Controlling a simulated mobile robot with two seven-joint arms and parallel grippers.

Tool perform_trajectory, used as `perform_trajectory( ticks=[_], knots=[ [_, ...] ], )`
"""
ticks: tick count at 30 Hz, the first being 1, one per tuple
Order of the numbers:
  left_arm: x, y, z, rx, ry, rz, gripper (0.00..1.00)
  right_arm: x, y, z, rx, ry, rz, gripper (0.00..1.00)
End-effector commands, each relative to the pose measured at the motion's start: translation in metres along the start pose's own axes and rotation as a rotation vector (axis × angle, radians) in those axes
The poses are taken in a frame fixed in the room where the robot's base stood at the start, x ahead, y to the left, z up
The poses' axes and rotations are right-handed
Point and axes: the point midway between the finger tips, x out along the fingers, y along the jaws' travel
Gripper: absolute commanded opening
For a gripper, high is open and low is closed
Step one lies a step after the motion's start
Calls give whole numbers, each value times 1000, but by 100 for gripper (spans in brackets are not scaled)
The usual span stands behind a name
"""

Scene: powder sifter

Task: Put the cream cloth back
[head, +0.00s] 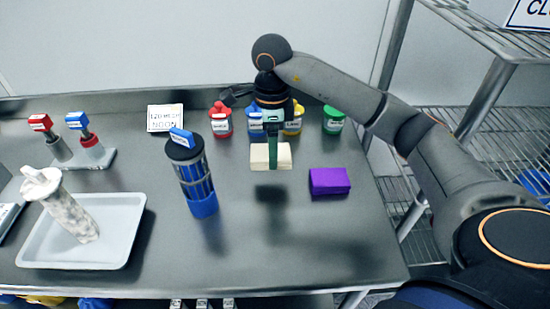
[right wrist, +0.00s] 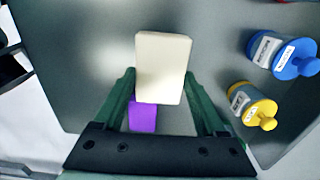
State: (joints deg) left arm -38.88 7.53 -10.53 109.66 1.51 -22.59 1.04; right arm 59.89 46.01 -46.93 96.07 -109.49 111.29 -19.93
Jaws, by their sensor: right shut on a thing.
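The cream cloth (head: 259,157) is a folded block held above the table in my right gripper (head: 272,152). The right wrist view shows the cloth (right wrist: 162,66) between the two green fingers of the right gripper (right wrist: 160,98), which is shut on it. In the head view a shadow lies on the table below the cloth, so it is off the surface. A purple block, likely another folded cloth (head: 329,181), lies on the table to the right of the held cloth. It also shows below the cream cloth in the right wrist view (right wrist: 142,117). My left gripper is not in view.
Jars with red (head: 221,120), blue, yellow and green lids (head: 333,120) stand behind the gripper. A blue caged cylinder (head: 196,178) stands left of centre. A white tray (head: 125,215) holds a white speckled cylinder (head: 66,208). The table's front right is clear.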

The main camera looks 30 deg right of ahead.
Motion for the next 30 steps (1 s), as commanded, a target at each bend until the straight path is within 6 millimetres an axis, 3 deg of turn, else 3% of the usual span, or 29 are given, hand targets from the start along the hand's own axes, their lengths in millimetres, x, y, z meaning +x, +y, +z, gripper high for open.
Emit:
perform_trajectory(
  ticks=[11, 17, 28, 29, 30],
  knots=[
    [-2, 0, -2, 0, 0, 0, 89, 28, -23, -7, 1, 1, 0, 22],
    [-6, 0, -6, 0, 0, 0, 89, 56, -22, -7, -1, 1, 1, 22],
    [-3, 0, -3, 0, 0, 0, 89, 63, -23, -7, -1, 0, -2, 22],
    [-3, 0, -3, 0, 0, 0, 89, 63, -23, -7, -1, 0, -2, 75],
    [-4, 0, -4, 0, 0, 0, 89, 62, -23, -6, -1, -1, -2, 79]
  ],
)
